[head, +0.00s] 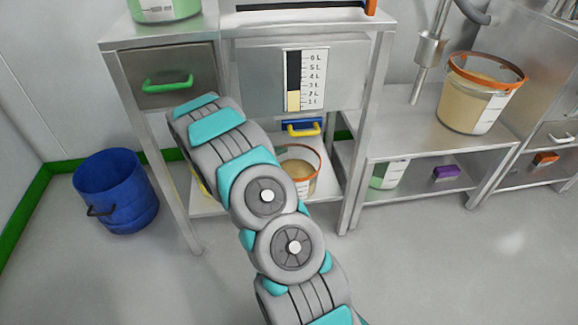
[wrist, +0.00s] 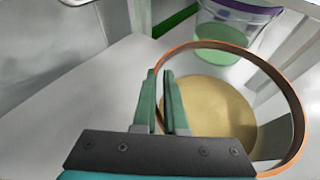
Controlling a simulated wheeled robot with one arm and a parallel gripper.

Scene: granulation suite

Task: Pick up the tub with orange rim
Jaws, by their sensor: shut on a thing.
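The tub with orange rim (wrist: 292,105), clear-walled with tan contents, fills the right of the wrist view. My gripper (wrist: 160,73) is shut on the left part of its rim, one finger on each side of the wall. In the head view, a matching tub (head: 302,178) stands on the lower shelf under the left bench, partly behind my arm; it appears to be the same one. A second orange-rimmed tub (head: 475,98) with tan contents stands on the right bench.
A purple-rimmed tub with green contents (wrist: 232,25) stands beyond the held tub. Bench legs and the bench top frame the shelf (head: 210,208). A blue bucket (head: 118,195) stands on the floor at left. The floor in front is clear.

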